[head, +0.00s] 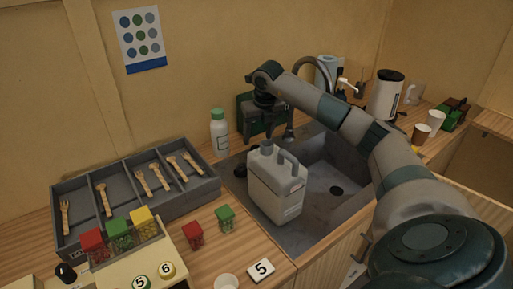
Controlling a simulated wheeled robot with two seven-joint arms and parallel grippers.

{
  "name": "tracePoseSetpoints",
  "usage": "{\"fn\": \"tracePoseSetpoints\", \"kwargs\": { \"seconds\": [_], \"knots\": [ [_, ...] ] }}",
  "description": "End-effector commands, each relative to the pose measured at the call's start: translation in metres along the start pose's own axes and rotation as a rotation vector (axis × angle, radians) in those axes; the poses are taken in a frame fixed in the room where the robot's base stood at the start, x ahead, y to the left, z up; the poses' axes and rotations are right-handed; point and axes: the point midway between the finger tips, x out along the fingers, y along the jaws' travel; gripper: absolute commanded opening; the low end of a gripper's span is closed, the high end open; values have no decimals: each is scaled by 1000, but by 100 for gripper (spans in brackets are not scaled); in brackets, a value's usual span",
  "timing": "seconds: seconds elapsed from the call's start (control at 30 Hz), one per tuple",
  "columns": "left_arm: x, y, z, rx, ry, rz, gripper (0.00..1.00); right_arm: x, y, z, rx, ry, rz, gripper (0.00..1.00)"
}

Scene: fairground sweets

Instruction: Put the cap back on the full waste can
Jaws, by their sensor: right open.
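The waste can (275,187) is a pale grey jerrycan with a moulded handle. It stands upright at the left side of the sink. A grey round piece (266,147) sits at its neck; I cannot tell whether this is the cap or the bare spout. I make out no separate loose cap. My right gripper (264,119) points down behind and above the can's neck, in front of a dark green fixture. It is open, and its fingers are small and dark against that fixture. My left gripper is not in view.
The grey sink (336,214) has free room right of the can. A white bottle with a green lid (219,135) stands left of the dark green fixture (247,112). A white kettle (386,98) stands back right.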

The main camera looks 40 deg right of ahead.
Motion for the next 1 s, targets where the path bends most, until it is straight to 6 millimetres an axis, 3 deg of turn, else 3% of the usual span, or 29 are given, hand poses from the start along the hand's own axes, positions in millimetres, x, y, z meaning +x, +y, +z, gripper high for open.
{"fn": "tracePoseSetpoints", "kwargs": {
  "seconds": [0.53,0.77,1.0],
  "knots": [
    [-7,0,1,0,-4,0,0,9,0,0,-1,2,0,56],
    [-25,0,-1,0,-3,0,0,33,-3,-1,0,3,-1,56],
    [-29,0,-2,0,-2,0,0,55,-3,0,0,1,0,56]
  ]
}}
